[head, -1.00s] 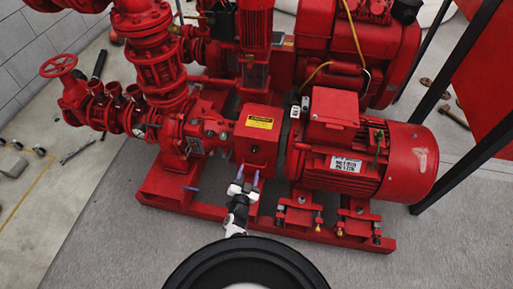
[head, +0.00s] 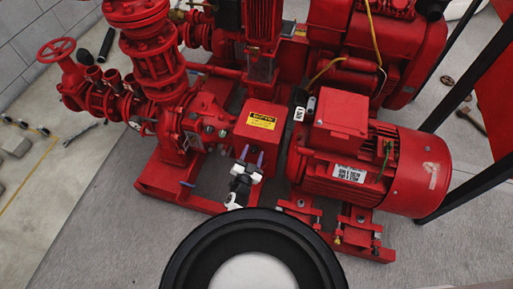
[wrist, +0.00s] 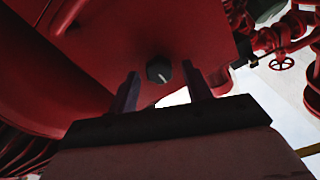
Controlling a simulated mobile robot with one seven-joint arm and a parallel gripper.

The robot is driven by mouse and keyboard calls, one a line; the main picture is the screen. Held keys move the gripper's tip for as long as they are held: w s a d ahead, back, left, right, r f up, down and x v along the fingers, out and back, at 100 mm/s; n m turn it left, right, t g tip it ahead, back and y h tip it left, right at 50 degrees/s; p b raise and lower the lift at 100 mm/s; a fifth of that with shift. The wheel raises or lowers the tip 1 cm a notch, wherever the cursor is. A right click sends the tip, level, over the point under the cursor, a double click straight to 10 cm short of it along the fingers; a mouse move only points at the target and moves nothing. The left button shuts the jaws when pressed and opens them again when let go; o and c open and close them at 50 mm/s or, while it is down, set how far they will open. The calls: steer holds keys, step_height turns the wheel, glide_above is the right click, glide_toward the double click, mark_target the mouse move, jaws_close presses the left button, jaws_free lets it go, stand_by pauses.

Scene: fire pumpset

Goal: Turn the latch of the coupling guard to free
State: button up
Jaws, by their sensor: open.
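The coupling guard (head: 258,131) is a red box with a yellow label on top, between the pump and the motor in the head view. In the wrist view its red face (wrist: 185,35) fills the upper middle. The latch (wrist: 158,69) is a small round black knob with a light mark, on that face. My gripper (head: 252,155) is in front of the guard in the head view. In the wrist view its two dark fingers (wrist: 160,90) are apart with nothing between them. The knob shows just beyond the fingertips, roughly midway between them. The latch is hidden in the head view.
The red motor (head: 365,165) stands close on the right of the guard, and the pump casing (head: 190,125) on the left. The red base frame (head: 180,192) runs below. A red handwheel (head: 56,50) is at far left.

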steer(key=shift+w, duration=0.3)
steer(key=c, duration=1)
